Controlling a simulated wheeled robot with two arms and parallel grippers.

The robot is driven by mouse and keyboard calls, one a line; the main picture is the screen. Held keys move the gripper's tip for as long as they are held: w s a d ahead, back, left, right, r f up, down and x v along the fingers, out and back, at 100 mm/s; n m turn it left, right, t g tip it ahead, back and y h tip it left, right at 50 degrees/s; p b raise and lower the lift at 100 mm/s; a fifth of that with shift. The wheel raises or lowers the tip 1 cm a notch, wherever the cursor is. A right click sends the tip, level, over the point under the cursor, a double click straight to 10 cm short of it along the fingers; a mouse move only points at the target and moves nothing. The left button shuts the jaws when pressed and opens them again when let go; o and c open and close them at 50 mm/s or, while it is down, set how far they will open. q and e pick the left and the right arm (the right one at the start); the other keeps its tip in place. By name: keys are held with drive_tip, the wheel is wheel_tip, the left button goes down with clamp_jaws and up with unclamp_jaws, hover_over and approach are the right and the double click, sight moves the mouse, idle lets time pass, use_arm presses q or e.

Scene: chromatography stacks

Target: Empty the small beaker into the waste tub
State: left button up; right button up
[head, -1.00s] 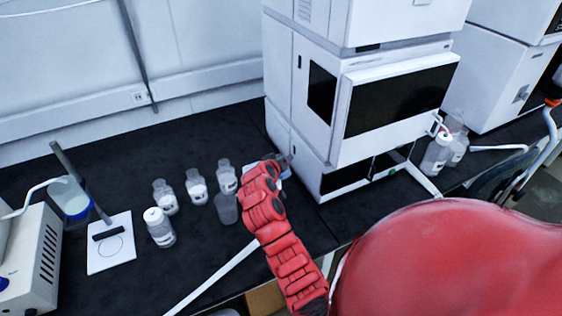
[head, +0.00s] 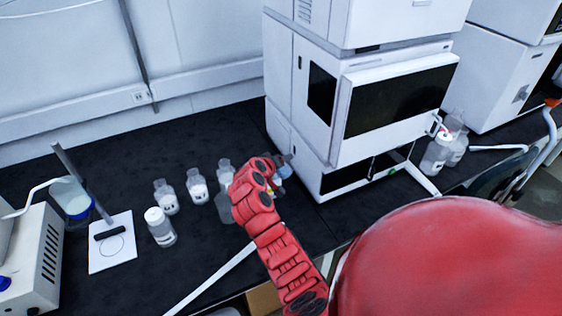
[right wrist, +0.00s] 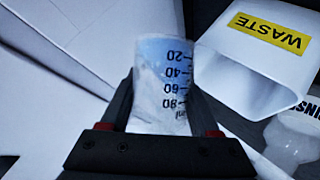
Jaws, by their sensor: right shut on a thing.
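The small beaker (right wrist: 165,80) is clear with dark graduation marks and sits between the fingers of my right gripper (right wrist: 164,110) in the right wrist view. My right gripper is shut on it. Whitish and bluish tones show through its wall; I cannot tell how much liquid is in it. The white waste tub (right wrist: 288,62) with a yellow WASTE label is right of the beaker in that view, close but apart from it. In the head view my red right arm mostly hides the tub and gripper. My left gripper is not in view.
A labelled bottle (right wrist: 294,137) is below the tub in the right wrist view. In the head view, a capped bottle (head: 160,228) and several others stand left of my arm, with a grey cup (head: 223,207) partly behind it. The white instrument stack (head: 292,110) rises behind.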

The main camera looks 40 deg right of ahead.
drive_tip(key=shift+n+g, duration=0.3)
drive_tip(key=shift+a, duration=0.1)
drive_tip(key=shift+n, duration=0.3)
drive_tip(key=shift+g+h, duration=0.3)
drive_tip(key=shift+n+g, duration=0.3)
